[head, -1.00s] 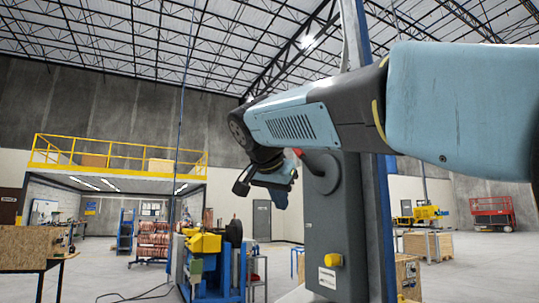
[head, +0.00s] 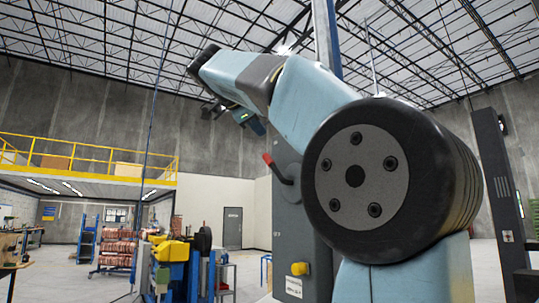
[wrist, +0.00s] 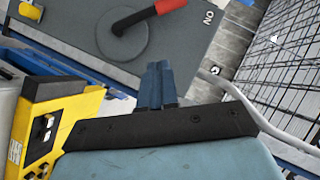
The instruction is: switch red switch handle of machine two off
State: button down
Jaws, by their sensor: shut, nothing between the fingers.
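The red switch handle (head: 268,159) sits on a dark lever on the front of a tall grey switch box (head: 301,230). In the head view it points up and to the left. In the wrist view the red handle (wrist: 170,5) is cut by the top edge, its lever runs from a round grey disc (wrist: 122,40), and its tip is toward the "ON" lettering (wrist: 208,18). My gripper (head: 210,109) is above and left of the handle, apart from it. Its fingers (wrist: 157,68) are together and empty in the wrist view.
A yellow knob (head: 299,268) is low on the box, and it also shows in the wrist view (wrist: 30,10). A yellow and blue machine (head: 172,258) stands left of the box. A blue post (head: 327,38) rises behind it.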

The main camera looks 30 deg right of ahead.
jog(key=w+a+f+x, duration=0.1)
jog(key=w+x, duration=0.1)
jog(key=x, duration=1)
jog(key=shift+w+f, duration=0.15)
jog(key=shift+f, duration=0.15)
